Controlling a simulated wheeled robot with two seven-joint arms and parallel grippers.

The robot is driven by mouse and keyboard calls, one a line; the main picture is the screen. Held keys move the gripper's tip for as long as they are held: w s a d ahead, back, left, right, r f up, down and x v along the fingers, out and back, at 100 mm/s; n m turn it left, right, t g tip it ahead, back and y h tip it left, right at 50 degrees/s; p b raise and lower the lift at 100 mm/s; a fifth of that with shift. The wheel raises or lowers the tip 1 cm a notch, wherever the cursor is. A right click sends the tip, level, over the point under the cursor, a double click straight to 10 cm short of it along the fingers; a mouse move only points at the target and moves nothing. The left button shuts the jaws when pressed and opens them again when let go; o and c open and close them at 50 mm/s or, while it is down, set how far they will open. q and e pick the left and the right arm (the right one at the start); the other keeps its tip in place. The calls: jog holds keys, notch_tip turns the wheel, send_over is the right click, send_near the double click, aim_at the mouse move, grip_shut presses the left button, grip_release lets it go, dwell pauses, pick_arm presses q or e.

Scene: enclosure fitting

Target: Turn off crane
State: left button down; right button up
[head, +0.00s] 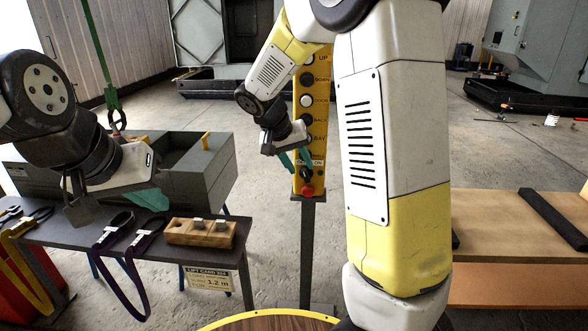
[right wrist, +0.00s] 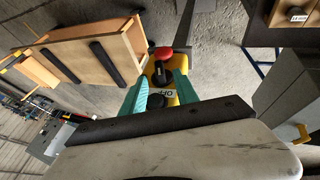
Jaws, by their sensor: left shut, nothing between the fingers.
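The crane control is an upright yellow button box (head: 311,100) on a grey post in the head view, with a column of buttons marked UP, DOWN and others. Near its bottom is a black rotary knob (right wrist: 162,75) with an OFF label beside it in the right wrist view. A red mushroom button (head: 308,190) is below the knob; it also shows in the right wrist view (right wrist: 164,53). My right gripper (head: 296,160) is at the box's lower part, its teal fingers apart on either side of the knob; contact is unclear. My left gripper (head: 153,200) is shut and empty above the bench.
A dark bench (head: 150,222) at left carries purple straps (head: 128,245) and a wooden block (head: 200,233). A grey open enclosure (head: 190,165) stands behind it. A wooden table (head: 500,240) is at right. My arm hides much of the middle.

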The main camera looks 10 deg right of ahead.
aim_at(303, 171)
jog(key=shift+x, duration=2.1)
grip_shut()
